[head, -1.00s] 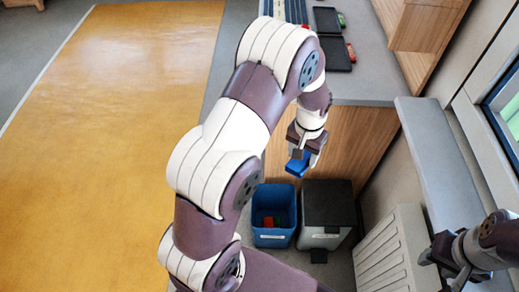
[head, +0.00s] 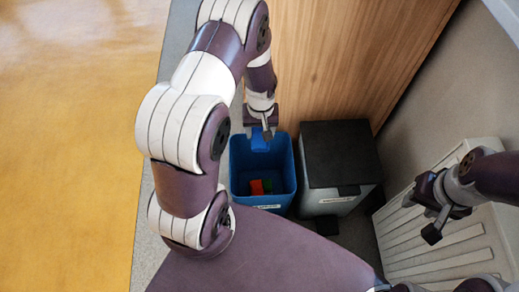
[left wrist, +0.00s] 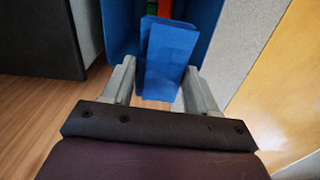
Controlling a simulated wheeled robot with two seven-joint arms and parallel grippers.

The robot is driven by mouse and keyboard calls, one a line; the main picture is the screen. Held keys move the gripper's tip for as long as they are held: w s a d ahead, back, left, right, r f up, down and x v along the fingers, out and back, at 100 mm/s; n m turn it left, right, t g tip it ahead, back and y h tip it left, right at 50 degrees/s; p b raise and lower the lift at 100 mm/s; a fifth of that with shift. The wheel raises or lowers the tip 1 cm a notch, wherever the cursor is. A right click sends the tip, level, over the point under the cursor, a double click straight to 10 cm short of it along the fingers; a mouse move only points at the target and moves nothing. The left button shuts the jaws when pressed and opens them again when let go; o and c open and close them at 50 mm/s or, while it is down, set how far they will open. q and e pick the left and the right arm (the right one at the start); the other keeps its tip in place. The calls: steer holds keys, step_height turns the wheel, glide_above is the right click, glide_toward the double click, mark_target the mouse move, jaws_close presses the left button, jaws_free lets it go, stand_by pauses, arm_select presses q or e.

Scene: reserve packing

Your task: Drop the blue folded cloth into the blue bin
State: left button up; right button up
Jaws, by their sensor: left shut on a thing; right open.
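The blue folded cloth (head: 259,143) is held in my left gripper (head: 259,129). It hangs over the far part of the open blue bin (head: 239,168), near its back rim. In the left wrist view the cloth (left wrist: 168,58) lies between the two grey fingers (left wrist: 160,88), with the blue bin (left wrist: 119,28) around and beyond it. I cannot tell exactly how far the cloth is above the rim. My right gripper (head: 434,214) is open and empty at the right, well away from the bin.
Red and green items (head: 260,187) lie at the bottom of the blue bin. A grey bin with a black lid (head: 338,153) stands just right of it. A wooden panel (head: 340,65) rises behind both. A white slatted radiator (head: 430,235) is at the right.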

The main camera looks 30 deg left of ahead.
mark_target(259, 134)
arm_select(q)
steer(key=shift+s+f+b, duration=0.2)
steer(key=shift+f+b, duration=0.15)
steer(key=shift+f, duration=0.7)
step_height(259, 134, down, 5)
steer(key=b, duration=0.6)
steer(key=shift+f, duration=0.2)
arm_select(e)
step_height(259, 134, down, 8)
steer(key=shift+s+r, duration=0.1)
arm_select(q)
steer(key=o, duration=1.1)
step_height(259, 134, up, 12)
steer(key=p, duration=0.5)
steer(key=shift+f+p, duration=0.1)
steer(key=shift+p, duration=0.25)
steer(key=shift+r, duration=0.45)
arm_select(e)
steer(key=shift+r, duration=2.9)
